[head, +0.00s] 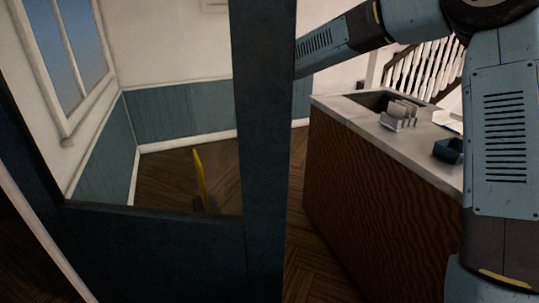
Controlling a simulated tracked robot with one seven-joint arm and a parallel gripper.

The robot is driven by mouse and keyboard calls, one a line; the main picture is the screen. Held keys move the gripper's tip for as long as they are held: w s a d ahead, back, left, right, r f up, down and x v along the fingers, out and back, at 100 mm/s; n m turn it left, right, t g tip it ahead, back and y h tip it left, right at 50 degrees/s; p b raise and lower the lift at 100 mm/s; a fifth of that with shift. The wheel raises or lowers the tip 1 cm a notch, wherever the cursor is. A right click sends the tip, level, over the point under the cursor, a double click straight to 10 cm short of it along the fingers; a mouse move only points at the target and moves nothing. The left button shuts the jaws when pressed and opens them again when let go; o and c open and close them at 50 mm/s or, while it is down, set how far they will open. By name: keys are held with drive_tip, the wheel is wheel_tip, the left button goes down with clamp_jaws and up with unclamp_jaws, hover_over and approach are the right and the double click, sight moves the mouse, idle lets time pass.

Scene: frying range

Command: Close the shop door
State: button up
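The shop door (264,150) stands in the left foreground as a dark blue frame with a tall upright stile, a lower rail and a large pane that I see through. It stands swung into the view at an angle, apart from any visible latch side, so it looks open. No handle shows on it. My arm reaches in from the right, and its far link runs behind the upper part of the stile. My gripper is hidden there, so I cannot see whether it touches the door.
A wooden counter (375,190) with a pale top stands on the right, holding a small rack (400,114) and a dark blue box (449,150). A yellow upright object (200,178) stands on the floor beyond the pane. Bare floor (310,270) lies between door and counter.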

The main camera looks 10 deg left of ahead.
drive_tip(key=shift+c, duration=0.3)
clamp_jaws()
